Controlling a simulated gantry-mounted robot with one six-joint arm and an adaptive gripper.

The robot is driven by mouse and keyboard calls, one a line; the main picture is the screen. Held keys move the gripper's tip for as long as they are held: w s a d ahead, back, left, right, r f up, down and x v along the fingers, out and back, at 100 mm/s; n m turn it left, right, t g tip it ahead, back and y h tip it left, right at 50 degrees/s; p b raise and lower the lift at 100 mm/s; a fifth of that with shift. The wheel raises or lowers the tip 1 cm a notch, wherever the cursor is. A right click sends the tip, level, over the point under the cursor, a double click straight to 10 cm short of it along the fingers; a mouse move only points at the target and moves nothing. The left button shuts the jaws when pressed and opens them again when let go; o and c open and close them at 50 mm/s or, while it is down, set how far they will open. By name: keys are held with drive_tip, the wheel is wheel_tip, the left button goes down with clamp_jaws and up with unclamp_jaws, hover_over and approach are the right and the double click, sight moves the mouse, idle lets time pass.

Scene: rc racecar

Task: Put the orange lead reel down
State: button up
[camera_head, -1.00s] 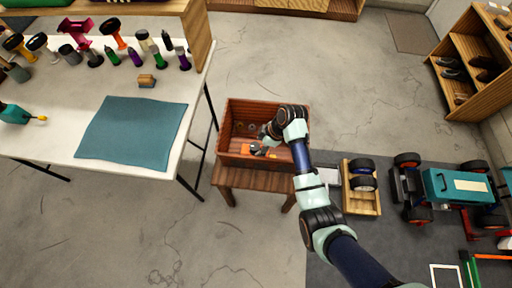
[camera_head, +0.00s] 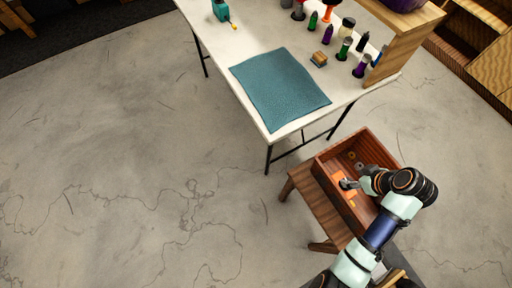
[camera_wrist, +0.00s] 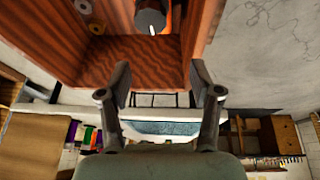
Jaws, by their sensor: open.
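A brown wooden box (camera_head: 336,207) stands on a small wooden stool. My gripper (camera_head: 349,184) reaches down into it, its fingers small in the head view. Orange shows beside the fingers inside the box, partly hidden by them. In the wrist view, my gripper (camera_wrist: 160,82) is open with nothing between its fingertips. Beyond the tips, at the top edge, a grey cylinder with orange at its side, apparently the orange lead reel (camera_wrist: 152,18), is in the box, cut off by the frame. I cannot tell whether a finger touches it.
Small ring-shaped pieces (camera_wrist: 84,7) lie in the box. A white workbench (camera_head: 222,38) with a teal mat (camera_head: 280,88), a teal tool and several coloured bottles stands behind and left of the box. The concrete floor (camera_head: 120,150) to the left is clear.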

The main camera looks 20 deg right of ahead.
drive_tip(key=w+a+r+t+h, duration=0.1)
drive_tip(key=w+a+r, duration=0.35)
drive_tip(key=a, duration=0.35)
drive_tip(key=w+a+r+t, duration=0.2)
drive_tip(key=w+a+r, duration=0.25)
drive_tip(key=a, duration=0.35)
drive_tip(key=w+a+r+t+h, duration=0.1)
drive_tip(key=w+a+r, duration=0.2)
drive_tip(key=w+a, duration=0.4)
drive_tip(key=s+a+r+m+t+y, duration=0.1)
drive_tip(key=s+a+r+t, duration=0.1)
drive_tip(key=a+r, duration=0.3)
drive_tip(key=s+a+r+t+y, duration=0.1)
drive_tip(key=a+r, duration=0.4)
drive_tip(key=a, duration=0.5)
drive_tip(key=shift+s+a+r+m+t, duration=0.15)
drive_tip(key=shift+s+a+m+t, duration=0.25)
drive_tip(key=shift+t, duration=0.2)
wheel_tip(320, 180, up, 27)
drive_tip(key=p, duration=2.6)
drive_tip(key=shift+d+p, duration=0.2)
drive_tip(key=shift+p, duration=0.2)
